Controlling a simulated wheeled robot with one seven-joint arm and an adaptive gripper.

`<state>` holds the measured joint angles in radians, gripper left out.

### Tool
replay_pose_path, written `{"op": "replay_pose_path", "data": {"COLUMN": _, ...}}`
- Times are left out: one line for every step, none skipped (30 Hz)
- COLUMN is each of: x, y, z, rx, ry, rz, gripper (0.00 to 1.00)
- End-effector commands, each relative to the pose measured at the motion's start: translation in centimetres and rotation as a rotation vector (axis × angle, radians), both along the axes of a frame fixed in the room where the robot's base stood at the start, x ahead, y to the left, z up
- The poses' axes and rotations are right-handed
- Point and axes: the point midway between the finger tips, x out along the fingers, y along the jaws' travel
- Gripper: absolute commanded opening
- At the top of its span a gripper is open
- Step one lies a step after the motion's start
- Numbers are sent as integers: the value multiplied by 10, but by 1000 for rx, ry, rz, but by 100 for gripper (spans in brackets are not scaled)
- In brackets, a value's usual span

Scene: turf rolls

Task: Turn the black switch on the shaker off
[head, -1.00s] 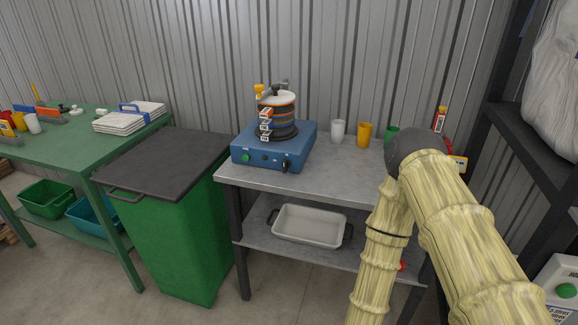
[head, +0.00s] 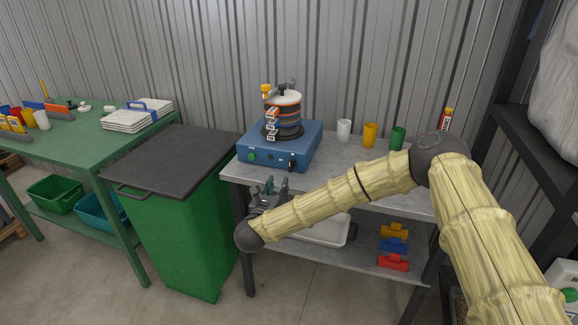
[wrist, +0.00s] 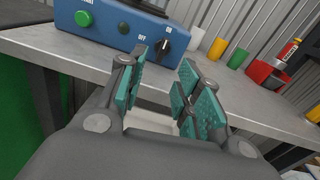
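The blue shaker (head: 262,158) stands on the grey metal table, with a stack of round sieves (head: 284,115) on it. The black switch (head: 291,164) is on its front face; in the wrist view the switch (wrist: 163,45) sits between OFF and ON labels, its tip seeming to lean towards ON. A green button (wrist: 83,18) is further left on the same face. My gripper (head: 269,186) is in front of the table edge, below and a little left of the switch. In the wrist view my gripper (wrist: 163,85) is open and empty, with teal pads apart, not touching the switch.
The table's front edge (wrist: 75,50) lies between my gripper and the shaker. White (head: 344,130), orange (head: 369,134) and green (head: 397,138) cups stand to the right. A lidded green bin (head: 180,235) is left. A pale tray (head: 325,231) is on the lower shelf.

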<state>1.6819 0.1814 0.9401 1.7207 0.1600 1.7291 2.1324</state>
Motion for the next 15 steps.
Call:
{"op": "replay_pose_path", "data": {"x": 3, "y": -2, "z": 6, "rx": 29, "ry": -16, "rz": -17, "gripper": 34}}
{"op": "replay_pose_path", "data": {"x": 5, "y": -3, "z": 8, "rx": 41, "ry": -23, "rz": -25, "gripper": 34}}
{"op": "replay_pose_path", "data": {"x": 7, "y": -4, "z": 11, "rx": 54, "ry": -30, "rz": -32, "gripper": 34}}
{"op": "replay_pose_path", "data": {"x": 8, "y": -5, "z": 12, "rx": 60, "ry": -34, "rz": -35, "gripper": 34}}
{"op": "replay_pose_path", "data": {"x": 10, "y": -6, "z": 13, "rx": 64, "ry": -37, "rz": -37, "gripper": 34}}
{"op": "replay_pose_path", "data": {"x": 13, "y": -7, "z": 14, "rx": 65, "ry": -37, "rz": -38, "gripper": 34}}
{"op": "replay_pose_path", "data": {"x": 15, "y": -7, "z": 14, "rx": 65, "ry": -37, "rz": -38, "gripper": 34}}
{"op": "replay_pose_path", "data": {"x": 19, "y": -8, "z": 14, "rx": 65, "ry": -37, "rz": -37, "gripper": 34}}
{"op": "replay_pose_path", "data": {"x": 24, "y": -10, "z": 14, "rx": 64, "ry": -37, "rz": -37, "gripper": 34}}
{"op": "replay_pose_path", "data": {"x": 28, "y": -11, "z": 14, "rx": 64, "ry": -38, "rz": -37, "gripper": 34}}
{"op": "replay_pose_path", "data": {"x": 32, "y": -13, "z": 15, "rx": 64, "ry": -37, "rz": -37, "gripper": 34}}
{"op": "replay_pose_path", "data": {"x": 38, "y": -14, "z": 15, "rx": 64, "ry": -37, "rz": -37, "gripper": 34}}
{"op": "replay_pose_path", "data": {"x": 43, "y": -16, "z": 15, "rx": 63, "ry": -37, "rz": -37, "gripper": 34}}
{"op": "replay_pose_path", "data": {"x": 47, "y": -17, "z": 15, "rx": 63, "ry": -36, "rz": -36, "gripper": 34}}
{"op": "replay_pose_path", "data": {"x": 54, "y": -20, "z": 15, "rx": 63, "ry": -36, "rz": -36, "gripper": 34}}
